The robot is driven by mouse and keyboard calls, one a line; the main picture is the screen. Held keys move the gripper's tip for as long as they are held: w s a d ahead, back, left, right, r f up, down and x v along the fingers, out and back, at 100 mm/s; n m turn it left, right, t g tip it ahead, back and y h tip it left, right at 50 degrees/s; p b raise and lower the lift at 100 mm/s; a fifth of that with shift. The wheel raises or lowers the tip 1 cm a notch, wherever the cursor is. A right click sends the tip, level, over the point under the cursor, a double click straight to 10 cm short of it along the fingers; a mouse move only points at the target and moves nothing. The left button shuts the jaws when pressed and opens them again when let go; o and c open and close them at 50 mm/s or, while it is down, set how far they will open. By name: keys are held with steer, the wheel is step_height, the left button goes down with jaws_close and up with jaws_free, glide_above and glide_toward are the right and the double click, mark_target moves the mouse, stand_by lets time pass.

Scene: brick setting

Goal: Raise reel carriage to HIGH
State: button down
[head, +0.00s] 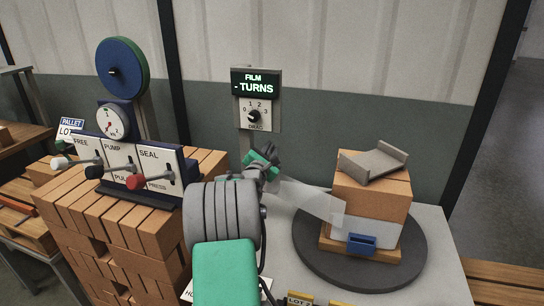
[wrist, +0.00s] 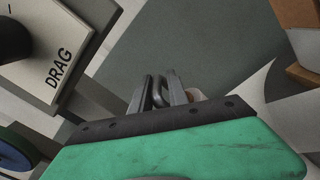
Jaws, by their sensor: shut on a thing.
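My gripper (head: 262,165) is beside the film post in the head view, at the left end of a clear film strip (head: 310,199). In the wrist view its fingers (wrist: 163,88) are shut on a small dark grey part, which I take to be the handle of the reel carriage (wrist: 159,92). The rest of the carriage and any HIGH mark are hidden behind my arm. The strip runs right to a wrapped load of bricks (head: 372,205) on a dark round turntable (head: 318,256).
At left, a lever box (head: 125,165) with FREE, PUMP and SEAL stands on stacked bricks (head: 140,232). A grey channel-shaped piece (head: 373,163) lies on the load. A blue clip (head: 361,243) is on its front.

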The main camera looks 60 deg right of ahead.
steer(key=r, duration=0.1)
steer(key=r+p, duration=0.1)
steer(key=r, duration=0.3)
steer(key=shift+w+a+r, duration=0.1)
steer(key=shift+w+r, duration=0.15)
steer(key=shift+w, duration=0.1)
steer(key=c, duration=1.5)
jaws_free()
steer(key=shift+w, duration=0.15)
steer(key=shift+o, duration=0.2)
steer(key=shift+a+f, duration=0.1)
steer(key=shift+a, duration=0.05)
steer(key=s+a, duration=0.1)
steer(key=a, duration=0.6)
steer(key=shift+s+a+b, duration=0.15)
steer(key=shift+s+b, duration=0.2)
steer(key=shift+b, duration=0.05)
steer(key=shift+f, duration=0.15)
